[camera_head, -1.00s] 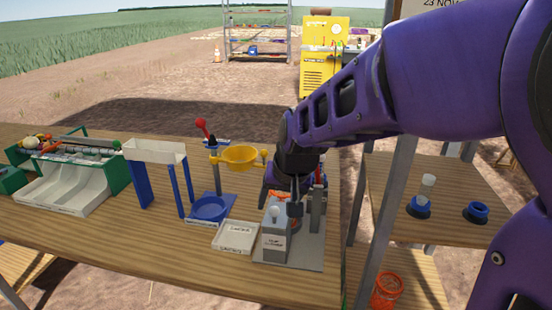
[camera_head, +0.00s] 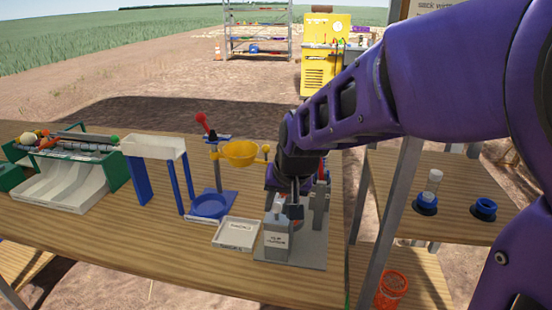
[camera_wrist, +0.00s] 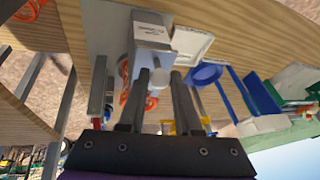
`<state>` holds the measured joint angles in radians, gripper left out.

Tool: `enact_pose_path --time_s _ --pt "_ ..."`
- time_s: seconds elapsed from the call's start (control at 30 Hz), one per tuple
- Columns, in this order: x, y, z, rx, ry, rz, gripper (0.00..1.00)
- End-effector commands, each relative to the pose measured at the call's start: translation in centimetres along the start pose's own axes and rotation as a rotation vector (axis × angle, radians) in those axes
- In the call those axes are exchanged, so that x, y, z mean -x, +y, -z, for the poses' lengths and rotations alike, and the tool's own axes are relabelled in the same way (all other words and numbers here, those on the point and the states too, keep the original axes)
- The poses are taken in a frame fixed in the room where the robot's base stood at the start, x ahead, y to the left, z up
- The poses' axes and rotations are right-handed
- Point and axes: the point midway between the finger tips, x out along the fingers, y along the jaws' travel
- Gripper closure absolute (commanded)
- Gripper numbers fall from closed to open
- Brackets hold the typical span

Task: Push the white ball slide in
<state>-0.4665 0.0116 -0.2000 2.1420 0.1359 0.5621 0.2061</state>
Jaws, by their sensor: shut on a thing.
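A grey box-shaped device (camera_head: 277,242) with a printed front label stands on a grey base plate (camera_head: 305,252) near the table's right end. The white ball slide (camera_head: 278,207) is a small white knob at the top of this device. In the wrist view the white ball (camera_wrist: 160,77) lies between my two fingertips, beside the grey box (camera_wrist: 149,37). My gripper (camera_head: 293,208) reaches down from above and behind the device, shut on the white ball; its fingers also show in the wrist view (camera_wrist: 163,77). An orange part behind the box is mostly hidden.
A white tray (camera_head: 236,233) lies just left of the device. Blue cups (camera_head: 485,209) stand on the right shelf. The table's front is clear.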

Motion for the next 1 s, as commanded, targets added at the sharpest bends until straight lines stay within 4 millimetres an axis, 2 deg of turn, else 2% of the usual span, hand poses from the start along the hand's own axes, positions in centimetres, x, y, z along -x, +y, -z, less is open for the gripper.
enact_pose_path --time_s 0.27,1.0 --pt "-0.2 0.1 0.4 -0.002 -0.001 -0.001 1.0" --pt "-1.7 1.0 4.4 -0.002 -0.001 -0.001 1.0"
